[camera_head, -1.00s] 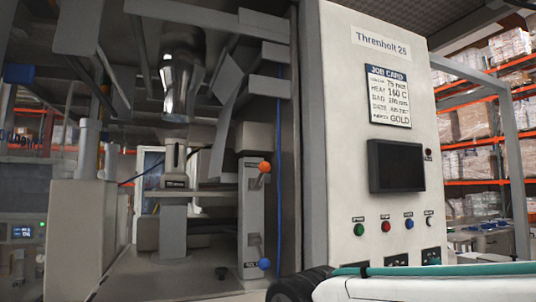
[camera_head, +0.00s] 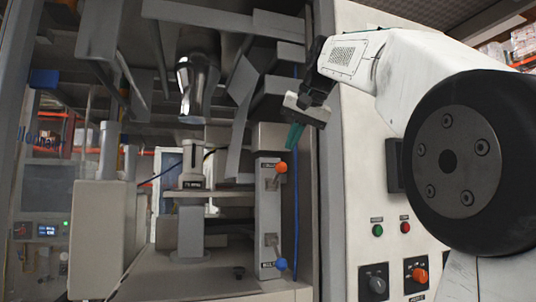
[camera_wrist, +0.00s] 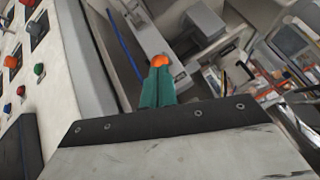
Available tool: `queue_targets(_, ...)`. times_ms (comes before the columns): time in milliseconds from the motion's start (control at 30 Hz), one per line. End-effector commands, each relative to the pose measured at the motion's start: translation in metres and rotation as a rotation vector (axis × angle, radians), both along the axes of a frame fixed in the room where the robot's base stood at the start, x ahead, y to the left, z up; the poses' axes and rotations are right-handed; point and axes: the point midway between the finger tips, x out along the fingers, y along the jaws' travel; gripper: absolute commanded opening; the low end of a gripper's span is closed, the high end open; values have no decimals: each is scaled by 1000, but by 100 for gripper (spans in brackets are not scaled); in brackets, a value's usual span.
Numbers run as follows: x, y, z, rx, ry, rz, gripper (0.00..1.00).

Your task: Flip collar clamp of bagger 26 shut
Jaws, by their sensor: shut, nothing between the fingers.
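On the bagger's grey post (camera_head: 269,220) are two toggle levers. The upper one has an orange knob (camera_head: 281,167) and is tilted up; the lower one has a blue knob (camera_head: 281,264) and hangs down. Their labels are too small to read, so I cannot tell which is the collar clamp. The shiny metal forming collar (camera_head: 197,88) hangs at the upper left. My gripper (camera_head: 294,137), with teal fingers, is shut and empty just above the orange knob. In the wrist view, the fingertips (camera_wrist: 159,72) overlap the orange knob (camera_wrist: 161,60); contact is unclear.
The white control cabinet (camera_head: 350,225) stands right of the post, with buttons and an orange rotary switch (camera_head: 419,275). Grey angled brackets (camera_head: 247,92) hang left of my gripper. A blue cable (camera_head: 296,200) runs between post and cabinet. A grey block (camera_head: 97,240) stands at left.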

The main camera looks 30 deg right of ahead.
Motion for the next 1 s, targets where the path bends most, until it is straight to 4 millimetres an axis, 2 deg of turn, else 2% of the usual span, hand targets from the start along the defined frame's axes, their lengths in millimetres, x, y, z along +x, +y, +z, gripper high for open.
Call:
queue_targets(33,5,-16,19,0,-33,-27,0)
queue_targets(100,7,-30,41,0,-72,-51,0)
queue_targets(200,7,-44,60,-2,-108,-74,0)
queue_targets(300,7,-50,70,-4,-128,-83,0)
queue_targets(767,10,-51,69,-4,-132,-85,0)
queue_targets(1000,38,-54,44,-4,-131,-83,0)
